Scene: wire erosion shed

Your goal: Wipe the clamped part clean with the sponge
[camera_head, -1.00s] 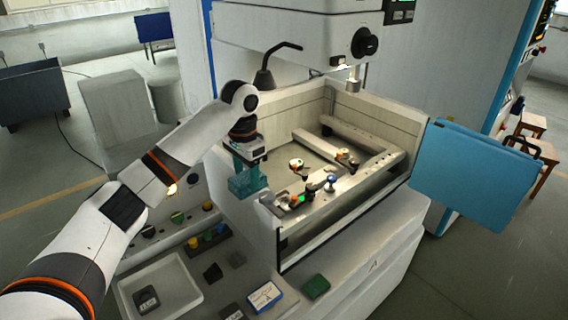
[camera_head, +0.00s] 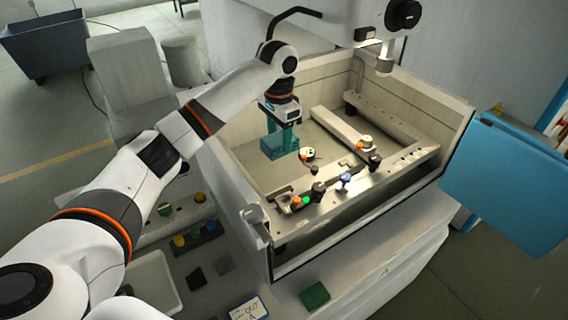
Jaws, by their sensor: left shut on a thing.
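My left gripper (camera_head: 283,133) is shut on a teal block (camera_head: 277,148), which looks like the sponge. It holds the block low inside the left part of the open machine tank, left of the clamps. I cannot tell whether the block touches anything beneath it. Clamps with coloured knobs sit on the metal frame, including a blue-knobbed one (camera_head: 345,178) and one with orange and green marks (camera_head: 301,200). The clamped part is small and I cannot pick it out surely among them. My right gripper is not in view.
The tank has raised walls, with its front edge (camera_head: 345,235) near me. A machine head with a nozzle (camera_head: 384,64) hangs over the back. A blue panel (camera_head: 505,185) stands at right. A dark green block (camera_head: 314,295) and a white card (camera_head: 250,309) lie on the front ledge.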

